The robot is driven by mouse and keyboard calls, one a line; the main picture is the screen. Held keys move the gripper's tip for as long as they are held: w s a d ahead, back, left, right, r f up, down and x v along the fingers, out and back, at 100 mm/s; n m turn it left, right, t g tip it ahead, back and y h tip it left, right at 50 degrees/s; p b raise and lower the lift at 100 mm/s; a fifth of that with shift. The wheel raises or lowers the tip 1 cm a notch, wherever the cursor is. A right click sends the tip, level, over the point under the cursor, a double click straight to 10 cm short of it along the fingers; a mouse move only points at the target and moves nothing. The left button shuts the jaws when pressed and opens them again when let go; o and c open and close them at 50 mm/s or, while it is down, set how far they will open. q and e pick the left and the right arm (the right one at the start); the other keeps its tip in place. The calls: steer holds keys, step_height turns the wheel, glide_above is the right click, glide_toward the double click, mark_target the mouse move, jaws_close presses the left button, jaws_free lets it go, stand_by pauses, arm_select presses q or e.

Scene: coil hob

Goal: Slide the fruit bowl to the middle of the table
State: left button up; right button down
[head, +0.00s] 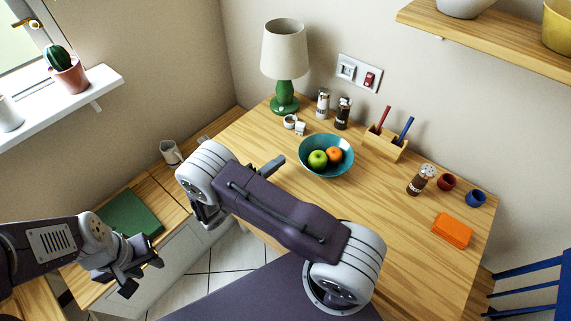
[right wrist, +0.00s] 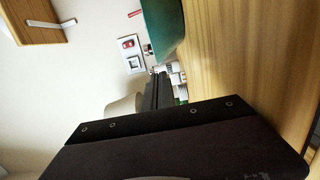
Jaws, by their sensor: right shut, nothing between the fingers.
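The teal fruit bowl (head: 316,143) stands upright on the wooden table (head: 390,225), towards the back left part of the top. A green apple (head: 318,159) and an orange (head: 334,154) lie in it. My right gripper (head: 275,163) is shut and empty, just left of the bowl, with a small gap in the head view. In the right wrist view its closed fingers (right wrist: 158,90) point past the table, and the bowl's wall (right wrist: 162,28) shows close beside them. My left gripper (head: 142,273) is open and empty, far from the bowl at the lower left.
A lamp (head: 284,60), white cups (head: 294,124) and shakers (head: 323,104) stand behind the bowl. A pen holder (head: 384,142) is close on its right. A brown-capped jar (head: 416,183), small cups (head: 475,198) and an orange block (head: 452,230) sit further right. The table's middle is clear.

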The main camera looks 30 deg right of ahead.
steer(key=a, duration=0.3)
steer(key=shift+f, duration=0.3)
steer(key=s+a, duration=0.2)
steer(key=a, duration=0.1)
steer(key=s+a, duration=0.1)
steer(key=shift+a+r, duration=0.3)
steer(key=shift+r, duration=0.1)
steer(key=shift+w+a+f, duration=0.1)
steer(key=shift+a, duration=0.35)
